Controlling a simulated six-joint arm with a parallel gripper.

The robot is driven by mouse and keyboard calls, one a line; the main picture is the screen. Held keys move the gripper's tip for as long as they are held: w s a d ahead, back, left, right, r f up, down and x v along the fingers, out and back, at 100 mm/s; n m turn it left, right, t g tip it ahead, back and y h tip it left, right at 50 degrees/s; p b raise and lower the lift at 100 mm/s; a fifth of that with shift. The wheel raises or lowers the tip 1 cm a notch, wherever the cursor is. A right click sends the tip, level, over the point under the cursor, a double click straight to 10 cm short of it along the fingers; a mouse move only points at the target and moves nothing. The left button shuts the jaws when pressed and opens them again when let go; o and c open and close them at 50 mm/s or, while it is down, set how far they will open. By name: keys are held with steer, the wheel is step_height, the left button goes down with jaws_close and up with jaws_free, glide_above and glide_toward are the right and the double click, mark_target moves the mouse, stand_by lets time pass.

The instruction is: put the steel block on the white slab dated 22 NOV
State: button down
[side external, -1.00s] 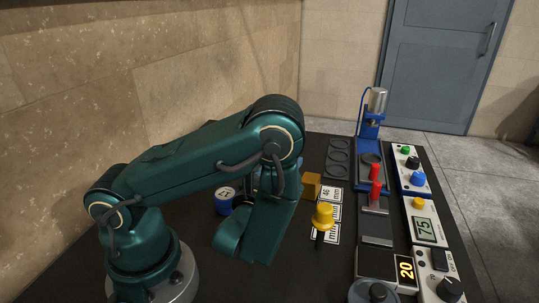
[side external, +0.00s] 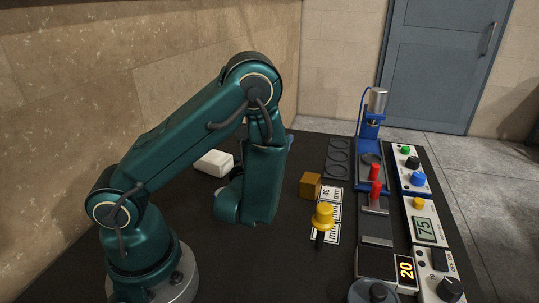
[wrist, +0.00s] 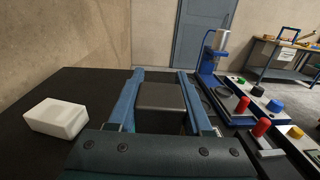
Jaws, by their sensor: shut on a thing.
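My gripper (wrist: 160,76) has its two blue fingers on either side of a dark grey block, the steel block (wrist: 161,98), and is shut on it in the wrist view. A white slab (wrist: 57,117) lies on the black table to the left of the gripper, apart from it. The slab also shows in the side external view (side external: 213,163), behind my arm. No date can be read on it in either view. In the side external view my arm hides the fingers and the steel block.
A brown block (side external: 311,186) and a yellow-topped tool (side external: 322,216) stand by printed cards (side external: 331,194). A blue press (side external: 371,125), red-handled parts (side external: 375,188) and control boxes (side external: 425,222) line the right side. The wall bounds the left.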

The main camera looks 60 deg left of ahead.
steer(key=s+a+r+n+g+y, duration=0.3)
steer(key=s+a+n+g, duration=0.3)
steer(key=s+a, duration=0.45)
steer(key=s+a+r+n+g+y, duration=0.35)
steer(key=s+a+g, duration=0.45)
steer(key=s+a, duration=0.3)
steer(key=shift+w+a+f, duration=0.15)
steer(key=shift+w+f, duration=1.75)
steer(key=shift+w, duration=0.2)
steer(key=shift+w+a+f, duration=0.1)
steer(key=shift+w+f, duration=1.75)
steer(key=shift+w, duration=0.3)
steer(key=shift+w+a+f, duration=0.15)
steer(key=shift+w+f, duration=1.75)
steer(key=shift+w, duration=0.2)
steer(key=shift+f, duration=0.1)
steer(key=shift+c, duration=1.6)
jaws_free()
steer(key=shift+f, duration=0.1)
